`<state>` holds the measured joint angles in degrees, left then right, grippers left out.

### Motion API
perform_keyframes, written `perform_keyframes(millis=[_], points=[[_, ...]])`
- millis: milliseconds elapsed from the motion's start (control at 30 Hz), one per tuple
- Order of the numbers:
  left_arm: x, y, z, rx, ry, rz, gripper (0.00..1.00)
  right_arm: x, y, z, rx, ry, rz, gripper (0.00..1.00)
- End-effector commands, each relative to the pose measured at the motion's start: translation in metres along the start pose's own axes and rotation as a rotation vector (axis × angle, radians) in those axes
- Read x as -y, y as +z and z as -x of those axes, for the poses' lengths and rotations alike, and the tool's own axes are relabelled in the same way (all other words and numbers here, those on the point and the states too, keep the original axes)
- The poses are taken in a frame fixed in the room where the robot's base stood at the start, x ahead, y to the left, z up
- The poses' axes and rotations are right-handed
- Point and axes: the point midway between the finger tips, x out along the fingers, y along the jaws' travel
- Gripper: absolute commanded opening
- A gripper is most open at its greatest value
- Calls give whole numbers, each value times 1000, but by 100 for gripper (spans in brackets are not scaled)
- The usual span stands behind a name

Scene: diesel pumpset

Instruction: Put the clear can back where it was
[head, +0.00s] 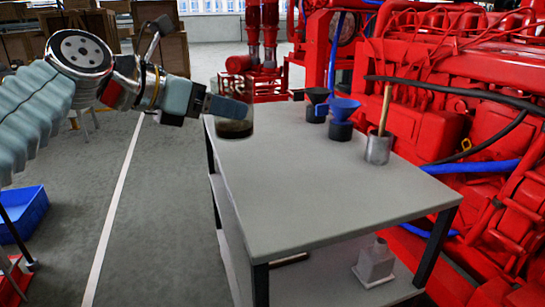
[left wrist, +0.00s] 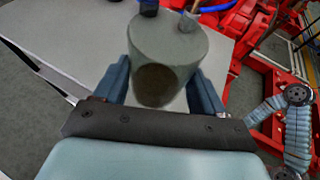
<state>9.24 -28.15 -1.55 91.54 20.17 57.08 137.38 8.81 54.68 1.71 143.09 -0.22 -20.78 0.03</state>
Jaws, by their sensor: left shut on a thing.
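The clear can (head: 236,127) is see-through, with dark brown contents low down. It is at the far left corner of the grey table (head: 300,200). My left gripper (head: 228,108) is shut on it from the left. In the left wrist view the can (left wrist: 165,45) sits between the two blue fingers of the left gripper (left wrist: 163,82). Whether the can's base touches the tabletop is hard to tell. My right gripper is not in view.
Two funnels, one blue (head: 342,107) and one dark (head: 317,95), stand in dark pots at the table's back. A metal cup (head: 378,150) holds a wooden handle. The red engine (head: 460,120) is at the right. The table's front and middle are clear.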

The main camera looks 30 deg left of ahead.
Motion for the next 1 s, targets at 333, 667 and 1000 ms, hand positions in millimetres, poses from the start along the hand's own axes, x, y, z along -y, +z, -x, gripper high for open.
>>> perform_keyframes(millis=[333,667,1000], points=[[-13,-4,-76,-4,-5,0,30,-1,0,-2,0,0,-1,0],[-25,-31,-148,-1,-2,0,30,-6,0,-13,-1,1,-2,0],[-28,-58,-173,-1,-3,1,30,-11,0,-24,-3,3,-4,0]])
